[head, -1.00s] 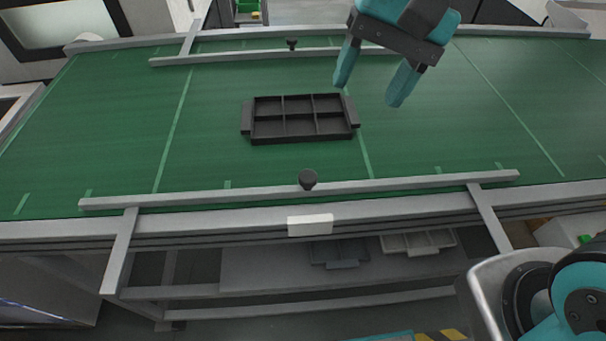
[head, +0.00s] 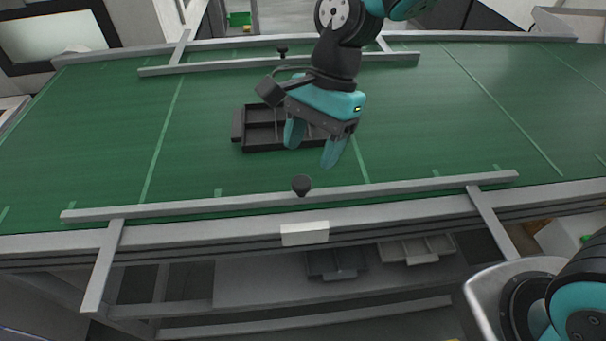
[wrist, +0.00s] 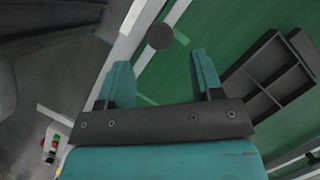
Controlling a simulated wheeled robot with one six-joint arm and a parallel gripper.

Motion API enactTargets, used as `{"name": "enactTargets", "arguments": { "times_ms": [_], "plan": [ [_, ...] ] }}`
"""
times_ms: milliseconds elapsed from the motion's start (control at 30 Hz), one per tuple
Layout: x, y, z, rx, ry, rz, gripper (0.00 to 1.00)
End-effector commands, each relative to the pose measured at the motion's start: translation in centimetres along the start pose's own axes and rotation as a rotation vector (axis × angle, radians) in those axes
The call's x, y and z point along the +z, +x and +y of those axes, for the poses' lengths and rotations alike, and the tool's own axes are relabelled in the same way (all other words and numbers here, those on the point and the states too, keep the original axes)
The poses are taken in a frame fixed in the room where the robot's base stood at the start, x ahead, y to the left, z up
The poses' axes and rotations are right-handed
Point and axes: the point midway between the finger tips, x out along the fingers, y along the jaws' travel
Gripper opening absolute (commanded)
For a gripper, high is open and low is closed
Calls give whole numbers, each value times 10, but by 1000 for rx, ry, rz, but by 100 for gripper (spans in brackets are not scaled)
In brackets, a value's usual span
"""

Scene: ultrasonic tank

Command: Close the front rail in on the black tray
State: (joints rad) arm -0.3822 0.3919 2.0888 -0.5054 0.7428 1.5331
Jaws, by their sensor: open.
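The front rail (head: 400,188) is a long grey bar along the near side of the green belt, with a black knob (head: 301,184) standing up near its middle. The black tray (head: 262,141) lies on the belt beyond the rail, with a clear strip of green between them. My gripper (head: 312,152) is open and empty, over the near right part of the tray, hiding part of its compartments. In the wrist view the knob (wrist: 160,36) and rail (wrist: 146,28) show ahead of the open fingers (wrist: 163,80), and the tray (wrist: 262,62) shows to the right.
A second grey rail (head: 215,65) with its own black knob (head: 282,50) runs along the far side of the belt. Grey support bars (head: 102,268) hold the front rail at both ends. The belt (head: 455,125) is clear to the right and left of the tray.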

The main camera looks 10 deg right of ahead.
Motion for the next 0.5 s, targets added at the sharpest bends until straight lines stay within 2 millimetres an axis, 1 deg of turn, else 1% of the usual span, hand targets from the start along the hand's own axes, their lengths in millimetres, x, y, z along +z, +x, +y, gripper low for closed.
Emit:
{"name": "enactTargets", "arguments": {
  "times_ms": [33, 200, 333, 500],
  "plan": [
    [1, 12, 1, 6, -1, -3, 60],
    [1, 41, 1, 4, -1, -2, 60],
    [0, 53, 0, 1, -1, 0, 60],
    [0, 59, 0, 0, -1, 0, 60]
  ]
}}
